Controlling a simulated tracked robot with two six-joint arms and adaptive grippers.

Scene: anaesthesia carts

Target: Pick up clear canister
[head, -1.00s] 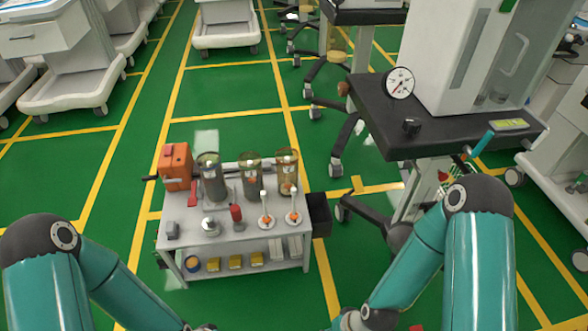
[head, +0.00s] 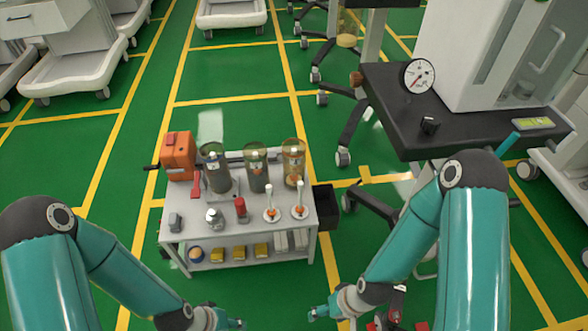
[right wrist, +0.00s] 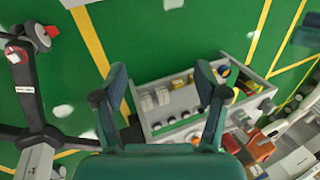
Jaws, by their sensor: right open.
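Several see-through canisters stand in a row at the back of a small grey cart's top (head: 240,222). The left canister (head: 215,168) looks greyish and clear. The middle canister (head: 255,167) and the right canister (head: 293,163) look more amber. All stand upright. My right gripper (head: 318,312) is low in the head view, in front of the cart and apart from the canisters. In the right wrist view it (right wrist: 160,72) is open and empty, with the cart beyond its fingers. My left gripper (head: 232,322) is at the bottom edge; its jaws are too small to read.
An orange box (head: 178,157) stands beside the left canister. A red bottle (head: 240,210) and two white-stemmed items are in front. A black bin (head: 324,207) hangs at the cart's right side. A dark tabletop (head: 450,120) with a gauge (head: 419,76) is to the right. Green floor lies left.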

